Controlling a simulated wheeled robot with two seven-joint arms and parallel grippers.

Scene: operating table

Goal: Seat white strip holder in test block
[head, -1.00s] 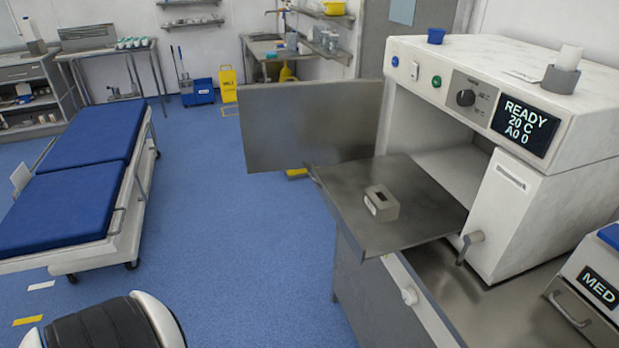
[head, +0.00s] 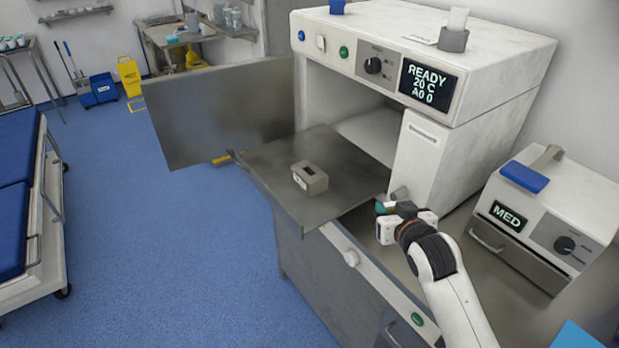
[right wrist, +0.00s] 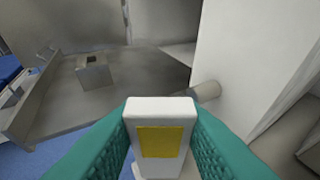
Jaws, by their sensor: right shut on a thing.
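The test block (head: 310,177) is a small grey block with a dark opening in its top, standing on the metal shelf. In the right wrist view the test block (right wrist: 95,71) is at the upper left, apart from my gripper. The white strip holder (right wrist: 160,109), white with a yellow patch, is upright between the teal fingers of my right gripper (right wrist: 160,130). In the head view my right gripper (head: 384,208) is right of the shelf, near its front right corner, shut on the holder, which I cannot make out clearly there. My left gripper is not in view.
The metal shelf (head: 270,160) juts from the open chamber of the white machine (head: 480,55). Its open door (head: 220,110) stands at left. A latch handle (right wrist: 206,91) is close beyond the holder. A MED box (head: 545,215) stands at right. The shelf around the block is clear.

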